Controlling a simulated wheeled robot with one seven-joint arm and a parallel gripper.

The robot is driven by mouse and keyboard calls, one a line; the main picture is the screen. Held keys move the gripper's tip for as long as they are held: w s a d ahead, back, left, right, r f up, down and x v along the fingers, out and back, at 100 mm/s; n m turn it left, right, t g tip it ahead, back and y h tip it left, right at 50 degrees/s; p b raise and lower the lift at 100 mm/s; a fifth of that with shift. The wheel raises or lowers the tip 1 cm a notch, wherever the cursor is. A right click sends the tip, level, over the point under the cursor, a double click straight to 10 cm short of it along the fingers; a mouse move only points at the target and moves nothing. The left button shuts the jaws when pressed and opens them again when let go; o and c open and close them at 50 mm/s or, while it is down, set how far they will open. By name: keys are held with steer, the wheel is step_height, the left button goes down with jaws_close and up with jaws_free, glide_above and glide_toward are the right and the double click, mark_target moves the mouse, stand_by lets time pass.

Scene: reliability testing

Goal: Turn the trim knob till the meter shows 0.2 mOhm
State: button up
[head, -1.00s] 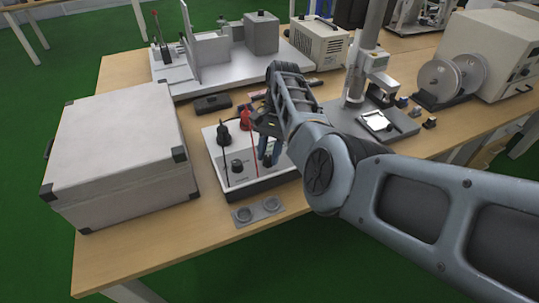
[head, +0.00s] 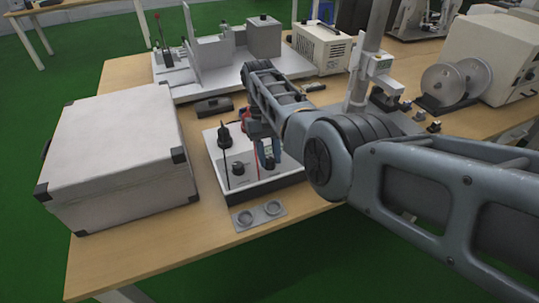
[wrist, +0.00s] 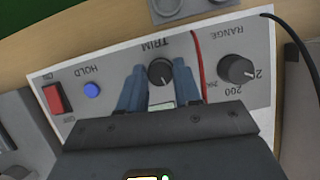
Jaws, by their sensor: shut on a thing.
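The trim knob (wrist: 160,71) is a round black knob with a pale pointer mark, under the word TRIM on the meter's grey panel. My gripper (wrist: 158,80) has its two blue fingers on either side of the knob, shut on it. The meter (head: 224,178) is a white-topped box with a dark base, and my gripper (head: 267,155) reaches down onto its right part in the head view. A small piece of the meter's display (wrist: 161,105) shows between the fingers, mostly hidden by my gripper. I cannot read its value.
The black range knob (wrist: 236,69), the blue hold button (wrist: 92,90) and the red switch (wrist: 53,98) share the panel. A red lead (wrist: 197,55) runs close beside one finger. A large grey case (head: 115,150) stands left of the meter.

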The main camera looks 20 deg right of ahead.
steer(key=shift+n, duration=0.4)
steer(key=o, duration=1)
steer(key=b+v, duration=0.1)
steer(key=v, duration=0.6)
steer(key=shift+r+b, duration=0.35)
steer(key=shift+r, duration=0.05)
steer(key=shift+w+a, duration=0.1)
steer(key=shift+w, duration=0.05)
